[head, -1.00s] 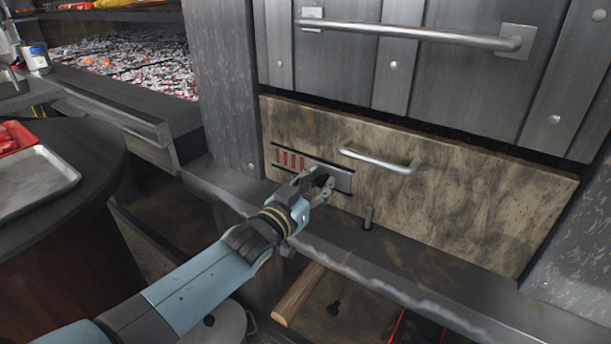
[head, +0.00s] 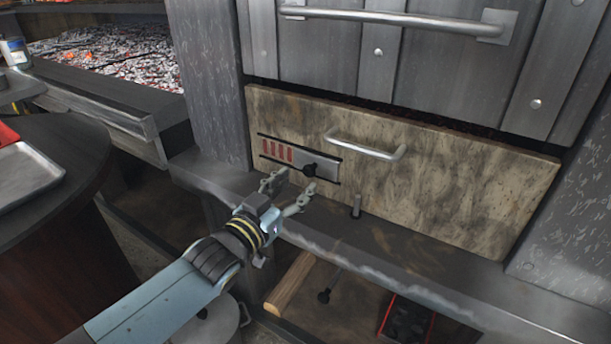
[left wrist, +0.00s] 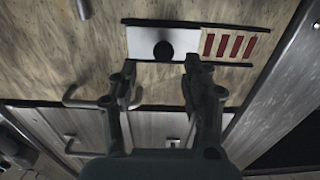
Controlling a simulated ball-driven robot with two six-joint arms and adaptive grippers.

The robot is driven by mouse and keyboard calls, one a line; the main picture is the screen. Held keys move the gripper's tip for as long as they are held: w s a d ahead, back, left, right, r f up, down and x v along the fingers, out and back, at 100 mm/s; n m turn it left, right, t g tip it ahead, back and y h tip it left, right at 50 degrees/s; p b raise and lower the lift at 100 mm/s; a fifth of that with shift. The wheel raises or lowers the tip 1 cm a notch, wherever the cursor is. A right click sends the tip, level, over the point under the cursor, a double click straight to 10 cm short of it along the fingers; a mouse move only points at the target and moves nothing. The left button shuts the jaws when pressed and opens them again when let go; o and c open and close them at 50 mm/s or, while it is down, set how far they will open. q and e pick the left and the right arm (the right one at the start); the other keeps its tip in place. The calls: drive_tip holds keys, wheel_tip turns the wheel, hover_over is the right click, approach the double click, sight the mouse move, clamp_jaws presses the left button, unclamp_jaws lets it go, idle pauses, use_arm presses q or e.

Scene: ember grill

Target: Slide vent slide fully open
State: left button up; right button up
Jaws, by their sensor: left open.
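The vent slide (head: 322,164) is a pale metal plate with a black knob (head: 309,170). It sits between two dark rails on the mottled drawer-like panel (head: 450,190). Several red slots (head: 277,151) show uncovered to the left of the plate. My left gripper (head: 288,189) is open and empty, just in front of and below the slide, apart from the knob. In the left wrist view the slide plate (left wrist: 183,43) and knob (left wrist: 163,50) lie just beyond the spread fingers (left wrist: 161,72), with the red slots (left wrist: 229,44) to the right. My right gripper is not in view.
A bar handle (head: 365,147) is on the panel, right of the slide. A short peg (head: 356,205) stands on the ledge (head: 400,250) below. A longer handle (head: 400,19) crosses the door above. A round table with a tray (head: 28,178) is at left.

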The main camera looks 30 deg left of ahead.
use_arm(q)
drive_tip(key=s, duration=0.6)
drive_tip(key=shift+s+a, duration=0.25)
drive_tip(key=shift+s, duration=0.1)
drive_tip(key=s+a+f+g+y, duration=0.1)
drive_tip(key=s+f+g, duration=0.2)
drive_tip(key=s+f, duration=0.5)
drive_tip(key=s+a+f+n+g, duration=0.1)
drive_tip(key=s+f+g, duration=0.2)
drive_tip(key=f, duration=0.8)
drive_tip(key=s+a+f+g+y, duration=0.1)
drive_tip(key=s+f+g, duration=0.2)
drive_tip(key=s+f, duration=0.5)
drive_tip(key=s+f+g, duration=0.4)
drive_tip(key=s+f, duration=0.2)
drive_tip(key=s, duration=0.6)
drive_tip(key=s+a+f+g, duration=0.1)
drive_tip(key=s+f+g, duration=0.3)
drive_tip(key=s, duration=0.9)
wheel_tip(320, 180, down, 3)
drive_tip(key=shift+a+f+m, duration=0.15)
drive_tip(key=shift+m, duration=0.15)
